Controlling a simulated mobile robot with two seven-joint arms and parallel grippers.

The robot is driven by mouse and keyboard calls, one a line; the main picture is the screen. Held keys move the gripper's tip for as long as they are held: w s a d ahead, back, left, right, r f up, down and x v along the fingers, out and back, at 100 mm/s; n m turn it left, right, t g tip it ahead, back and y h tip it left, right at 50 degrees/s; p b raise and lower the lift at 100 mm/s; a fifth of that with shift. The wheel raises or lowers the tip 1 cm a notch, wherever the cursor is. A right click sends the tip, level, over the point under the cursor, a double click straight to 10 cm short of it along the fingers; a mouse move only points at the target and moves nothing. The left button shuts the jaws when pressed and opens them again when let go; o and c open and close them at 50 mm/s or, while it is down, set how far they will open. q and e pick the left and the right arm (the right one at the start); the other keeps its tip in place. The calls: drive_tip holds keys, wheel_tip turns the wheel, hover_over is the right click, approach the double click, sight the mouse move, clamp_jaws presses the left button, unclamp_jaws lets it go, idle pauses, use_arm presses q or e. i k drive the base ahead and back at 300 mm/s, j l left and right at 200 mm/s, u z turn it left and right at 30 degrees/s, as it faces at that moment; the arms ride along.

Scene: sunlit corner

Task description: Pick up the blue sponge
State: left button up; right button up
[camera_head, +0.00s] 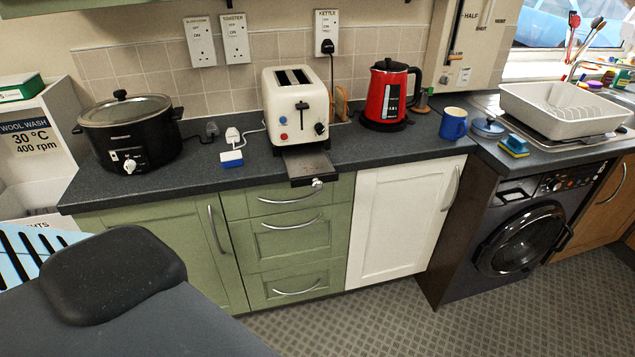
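A small sponge, blue on top with a yellow layer, (514,145) lies on the dark worktop (405,150) at the right. It sits near the corner above the washing machine, in front of the dish rack and just right of a round blue-lidded container (488,127). Nothing hides it from this view. Neither of my grippers shows in the head view.
A blue mug (454,123) stands left of the container. A white dish rack (565,108) is behind the sponge. A red kettle (390,93), toaster (297,105) and black slow cooker (130,133) stand further left. The floor (400,325) before the cabinets is clear.

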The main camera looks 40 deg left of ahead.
sight(229, 160)
drive_tip(key=u, duration=1.7)
